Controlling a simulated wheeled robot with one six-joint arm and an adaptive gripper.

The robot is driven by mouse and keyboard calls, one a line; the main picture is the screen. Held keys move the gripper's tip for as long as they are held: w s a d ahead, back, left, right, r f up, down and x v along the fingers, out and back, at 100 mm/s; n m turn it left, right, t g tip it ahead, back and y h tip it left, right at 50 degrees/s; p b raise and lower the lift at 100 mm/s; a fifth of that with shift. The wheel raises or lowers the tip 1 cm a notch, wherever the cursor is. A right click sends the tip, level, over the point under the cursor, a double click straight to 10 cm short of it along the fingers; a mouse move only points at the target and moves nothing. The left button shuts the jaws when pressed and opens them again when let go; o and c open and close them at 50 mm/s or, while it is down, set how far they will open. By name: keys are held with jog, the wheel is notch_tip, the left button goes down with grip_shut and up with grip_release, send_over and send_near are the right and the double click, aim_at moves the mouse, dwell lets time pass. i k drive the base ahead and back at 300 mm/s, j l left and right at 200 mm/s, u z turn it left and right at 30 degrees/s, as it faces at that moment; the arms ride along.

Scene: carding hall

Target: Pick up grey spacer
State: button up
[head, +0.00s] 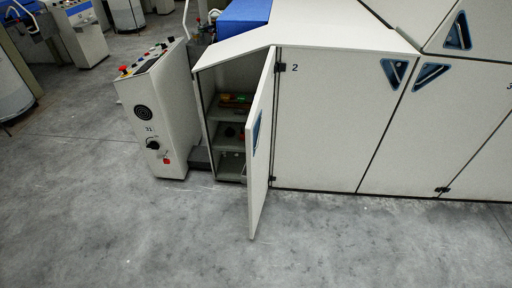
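No grey spacer can be made out in the head view. A white machine cabinet (318,120) marked 2 has its narrow door (260,150) swung open toward me. Behind the door, shelves (231,146) show in the shaded opening. Small orange and green items (236,99) lie on the upper shelf. A dark round item (230,132) and a bit of red sit on the shelf below. The door hides part of the shelves, and the items are too small to name. My gripper is not in view.
A white control pedestal (158,115) with buttons and a red knob stands left of the opening. The open door sticks out over the floor. Grey concrete floor (120,235) is clear in front. More machines (78,30) stand at the back left.

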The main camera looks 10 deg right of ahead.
aim_at(237, 111)
jog(key=i+j+u, duration=0.45)
jog(key=i+u, duration=0.5)
jog(key=i+j+u, duration=0.2)
jog(key=i+u, duration=0.3)
jog(key=i, duration=0.2)
jog(key=i+u, duration=0.5)
jog(key=i, duration=0.15)
jog(key=i+z, duration=0.3)
jog(key=i+j+z, duration=0.1)
jog(key=i+z, duration=0.15)
jog(key=i, duration=0.25)
jog(key=i+z, duration=0.2)
jog(key=z, duration=0.25)
jog(key=i+l+z, duration=0.1)
jog(key=z, duration=0.35)
jog(key=i+j+z, duration=0.1)
jog(key=i+z, duration=0.15)
jog(key=z, duration=0.2)
jog(key=i+j+z, duration=0.15)
jog(key=z, duration=0.3)
jog(key=i+z, duration=0.4)
jog(key=i+j+z, duration=0.35)
jog(key=i, duration=0.25)
jog(key=l, duration=0.1)
